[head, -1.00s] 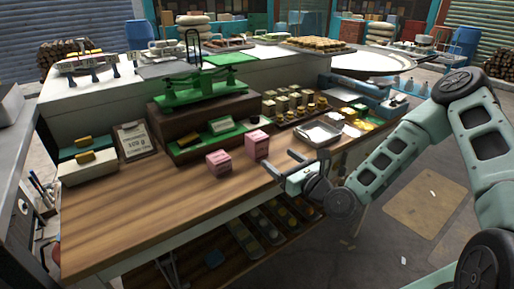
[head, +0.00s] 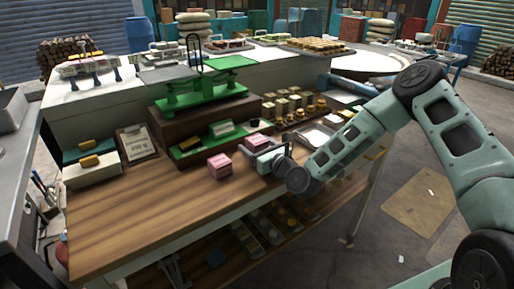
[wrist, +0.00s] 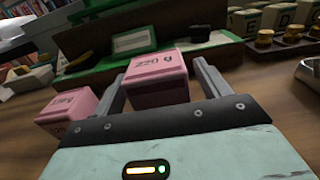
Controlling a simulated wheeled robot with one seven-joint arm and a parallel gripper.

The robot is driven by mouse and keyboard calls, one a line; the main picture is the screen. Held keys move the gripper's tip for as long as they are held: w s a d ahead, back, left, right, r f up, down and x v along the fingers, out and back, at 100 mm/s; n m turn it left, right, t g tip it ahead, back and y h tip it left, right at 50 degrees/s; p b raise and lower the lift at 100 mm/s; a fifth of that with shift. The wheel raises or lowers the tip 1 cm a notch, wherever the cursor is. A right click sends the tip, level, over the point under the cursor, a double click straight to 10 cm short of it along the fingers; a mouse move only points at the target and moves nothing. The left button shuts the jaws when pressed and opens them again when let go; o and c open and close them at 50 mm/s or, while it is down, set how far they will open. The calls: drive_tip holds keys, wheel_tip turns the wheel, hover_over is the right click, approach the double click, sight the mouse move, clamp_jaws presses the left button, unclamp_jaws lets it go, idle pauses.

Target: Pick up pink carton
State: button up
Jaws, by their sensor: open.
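Two pink cartons stand on the wooden counter. The right one (head: 257,142) is partly hidden by my gripper (head: 263,158) in the head view. In the wrist view this carton (wrist: 157,84), marked "220 g", stands between the two fingers of my open gripper (wrist: 159,74). I cannot tell whether either finger touches it. The left pink carton (head: 219,166) is outside the fingers. In the wrist view this other carton (wrist: 68,110) is to the left of the left finger, close to it.
A green balance scale (head: 203,90) on a dark wooden stand is behind the cartons. A green tray (head: 207,139) lies in front of the stand. A metal tray (head: 313,137) is to the right. The counter's (head: 150,215) front left is bare.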

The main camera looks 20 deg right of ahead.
drive_tip(key=c, duration=1.2)
